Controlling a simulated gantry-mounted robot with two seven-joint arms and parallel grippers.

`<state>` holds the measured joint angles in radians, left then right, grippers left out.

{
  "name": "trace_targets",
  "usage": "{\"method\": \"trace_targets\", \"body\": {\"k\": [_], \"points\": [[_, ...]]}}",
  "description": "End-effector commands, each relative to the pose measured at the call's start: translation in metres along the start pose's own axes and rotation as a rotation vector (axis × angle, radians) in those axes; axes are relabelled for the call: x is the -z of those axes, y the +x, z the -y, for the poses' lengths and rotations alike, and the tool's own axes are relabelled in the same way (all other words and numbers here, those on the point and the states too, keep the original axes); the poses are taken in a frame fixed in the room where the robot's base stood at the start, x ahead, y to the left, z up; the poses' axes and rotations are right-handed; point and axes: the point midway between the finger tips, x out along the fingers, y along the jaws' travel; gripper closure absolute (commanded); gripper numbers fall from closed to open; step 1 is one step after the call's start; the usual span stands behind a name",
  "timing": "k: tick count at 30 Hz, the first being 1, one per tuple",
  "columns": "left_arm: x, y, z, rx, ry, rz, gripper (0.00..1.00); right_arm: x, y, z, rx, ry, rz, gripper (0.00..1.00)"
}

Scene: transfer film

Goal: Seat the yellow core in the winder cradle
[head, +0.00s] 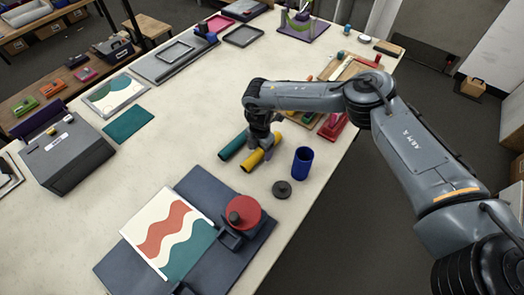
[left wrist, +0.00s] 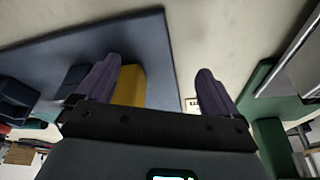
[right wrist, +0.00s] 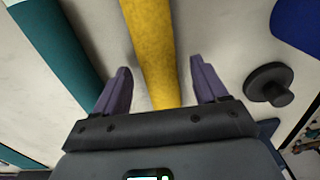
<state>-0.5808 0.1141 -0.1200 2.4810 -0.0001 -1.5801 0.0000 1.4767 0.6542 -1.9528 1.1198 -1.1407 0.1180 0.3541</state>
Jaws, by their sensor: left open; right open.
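The yellow core (head: 252,160) lies on the table beside a teal core (head: 233,146). My right gripper (head: 264,146) is over the yellow core. In the right wrist view the yellow core (right wrist: 150,45) runs between the open purple fingers (right wrist: 160,72), with no grip visible. The winder has a dark base (head: 195,185) with a wavy print, a red disc (head: 246,207) and dark brackets (head: 230,238); I cannot tell which part is the cradle. My left gripper (left wrist: 158,75) is open in its wrist view, with a yellow piece (left wrist: 130,85) beyond its left finger.
A blue cup (head: 302,162) and a dark knobbed disc (head: 282,189) stand right of the yellow core. A grey box (head: 65,155), a teal sheet (head: 128,123) and trays (head: 175,52) lie farther left and back. The table between the print and the teal sheet is clear.

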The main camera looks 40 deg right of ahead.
Motion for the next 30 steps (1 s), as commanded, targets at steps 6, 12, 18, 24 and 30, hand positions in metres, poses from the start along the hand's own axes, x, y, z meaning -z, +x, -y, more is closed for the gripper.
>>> {"method": "trace_targets", "body": {"k": [6,12,18,24,30], "points": [[-0.0004,0.0004,0.0017,0.005,0.007,0.001,0.05,0.0,0.0051,0.0002,0.001,0.0,0.0,0.28],[-0.0006,0.0006,0.0027,0.009,0.011,0.002,0.05,0.0,0.0048,0.0002,0.001,0.0,0.0,0.41],[-0.0005,0.0006,0.0026,0.008,0.011,0.002,0.05,0.0,0.0047,0.0002,0.001,0.0,0.0,0.72],[-0.0003,0.0005,0.0017,0.005,0.007,0.001,0.05,-0.0001,0.0044,0.0,0.0,0.0,0.0,0.9],[0.0003,0.0002,-0.0001,0.0,-0.001,0.0,0.05,-0.0001,0.0017,-0.0003,-0.001,0.0,-0.001,0.9]]}}
